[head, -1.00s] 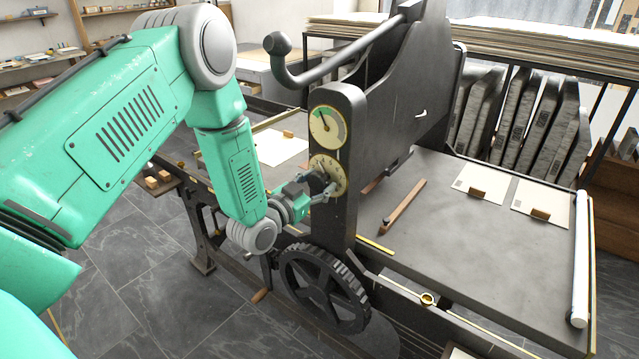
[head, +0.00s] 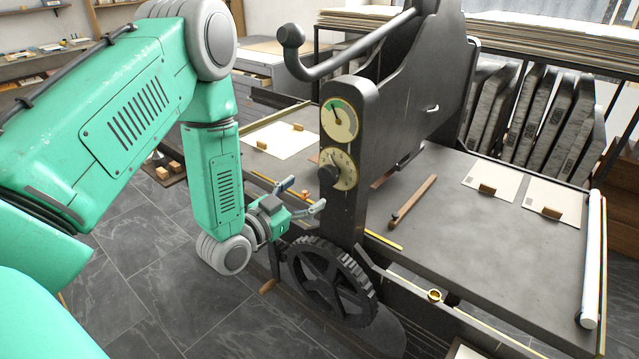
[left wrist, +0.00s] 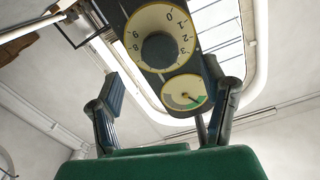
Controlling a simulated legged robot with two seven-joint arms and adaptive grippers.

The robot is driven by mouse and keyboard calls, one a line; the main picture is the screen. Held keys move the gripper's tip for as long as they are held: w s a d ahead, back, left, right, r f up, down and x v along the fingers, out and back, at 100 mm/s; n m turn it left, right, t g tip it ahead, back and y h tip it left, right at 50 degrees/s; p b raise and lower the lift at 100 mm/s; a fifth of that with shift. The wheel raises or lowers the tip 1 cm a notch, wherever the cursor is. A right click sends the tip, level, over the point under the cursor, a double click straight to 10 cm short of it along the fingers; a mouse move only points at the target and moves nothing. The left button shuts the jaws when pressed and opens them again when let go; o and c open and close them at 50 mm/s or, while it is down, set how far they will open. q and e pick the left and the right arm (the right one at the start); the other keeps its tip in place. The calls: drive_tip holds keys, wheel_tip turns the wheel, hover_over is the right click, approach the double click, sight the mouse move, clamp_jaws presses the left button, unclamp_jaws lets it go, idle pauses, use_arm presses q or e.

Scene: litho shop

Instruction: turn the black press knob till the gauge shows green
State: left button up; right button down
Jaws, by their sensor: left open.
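The black press knob (head: 328,174) sits on a cream numbered dial (head: 345,170) on the dark press post. It also shows in the left wrist view (left wrist: 160,50), free of the fingers. Above the dial, the round gauge (head: 346,124) has a green band at its top, and its needle points up and slightly left toward that band. In the left wrist view the gauge (left wrist: 177,88) appears with its needle close to the green patch; the exact overlap is hard to tell. My left gripper (head: 304,197) is open and empty, below and left of the knob, apart from it.
A dark toothed wheel (head: 332,282) is just below my left gripper. A curved black lever (head: 345,60) rises above the post. The press bed (head: 470,245) holds a wooden bar (head: 413,201), paper sheets and a white roll (head: 592,260).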

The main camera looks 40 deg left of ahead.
use_arm(q)
drive_tip(key=shift+s+a, duration=0.15)
drive_tip(key=shift+s, duration=1.45)
drive_tip(key=s+d+f+n+g+b, duration=0.1)
drive_tip(key=s+d+f+g+b, duration=0.2)
drive_tip(key=f, duration=0.6)
drive_tip(key=s+d+f+g+b, duration=0.1)
drive_tip(key=s+d+f+g, duration=0.35)
drive_tip(key=f, duration=0.45)
drive_tip(key=s+d+f+g+b, duration=0.1)
drive_tip(key=s+f+g, duration=0.2)
drive_tip(key=s, duration=0.3)
drive_tip(key=s+d+f+n+g, duration=0.1)
drive_tip(key=s+f+g, duration=0.2)
drive_tip(key=s, duration=0.4)
drive_tip(key=s+d+f+n+g+y+b, duration=0.1)
drive_tip(key=s+f+g, duration=0.3)
drive_tip(key=s, duration=0.3)
drive_tip(key=shift+f+b, duration=0.2)
drive_tip(key=shift+b, duration=0.15)
drive_tip(key=shift+s+a, duration=0.1)
drive_tip(key=shift+a, duration=0.05)
